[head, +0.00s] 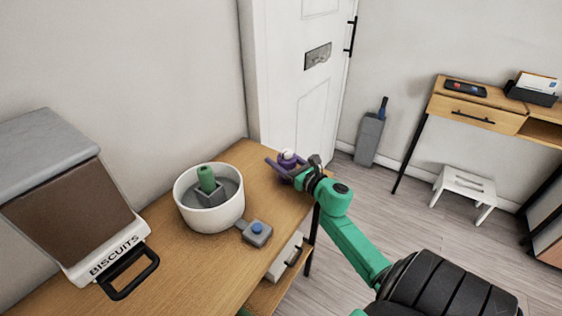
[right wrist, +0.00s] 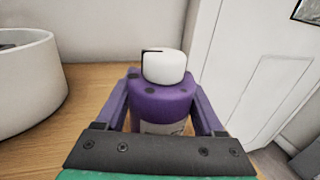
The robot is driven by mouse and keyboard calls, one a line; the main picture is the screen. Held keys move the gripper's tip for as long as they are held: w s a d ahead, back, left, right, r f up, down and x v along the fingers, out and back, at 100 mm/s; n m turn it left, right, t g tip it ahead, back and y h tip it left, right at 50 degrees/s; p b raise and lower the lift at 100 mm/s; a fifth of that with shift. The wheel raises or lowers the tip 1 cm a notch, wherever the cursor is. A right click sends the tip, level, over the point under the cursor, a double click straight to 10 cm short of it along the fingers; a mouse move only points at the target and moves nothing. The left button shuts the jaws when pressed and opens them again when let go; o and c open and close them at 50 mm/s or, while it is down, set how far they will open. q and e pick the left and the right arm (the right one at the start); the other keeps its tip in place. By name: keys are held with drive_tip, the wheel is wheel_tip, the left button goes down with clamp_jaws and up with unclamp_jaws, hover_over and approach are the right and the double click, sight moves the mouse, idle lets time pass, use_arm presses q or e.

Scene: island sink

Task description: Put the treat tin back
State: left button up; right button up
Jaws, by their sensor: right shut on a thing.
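A small purple container with a white knob-like top (head: 288,155) stands upright at the far end of the wooden counter. It also shows in the right wrist view (right wrist: 162,100), between my two purple fingers. My right gripper (head: 285,171) is shut on the purple container, one finger on each side. Its lower part is hidden by the gripper, so I cannot tell whether it touches the counter. A large white bin marked BISCUITS (head: 112,255), with a brown front and grey lid, is at the left. My left gripper is not in view.
A white round bowl (head: 190,211) holds a grey block with a green top. A grey gadget with a blue button (head: 257,230) lies beside it. The counter (head: 180,268) ends at a drop on the right. A white door (head: 308,100) stands behind.

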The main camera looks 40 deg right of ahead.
drive_tip(key=shift+f, duration=0.1)
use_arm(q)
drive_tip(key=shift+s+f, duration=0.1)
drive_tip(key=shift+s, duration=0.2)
use_arm(e)
drive_tip(key=o, duration=1.5)
drive_tip(key=s, duration=0.4)
drive_tip(key=s+b, duration=0.1)
drive_tip(key=s, duration=0.7)
drive_tip(key=shift+s+d+r, duration=0.1)
drive_tip(key=shift+d+r, duration=0.05)
drive_tip(key=shift+r, duration=0.1)
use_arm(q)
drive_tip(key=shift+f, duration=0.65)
use_arm(e)
drive_tip(key=shift+f, duration=0.1)
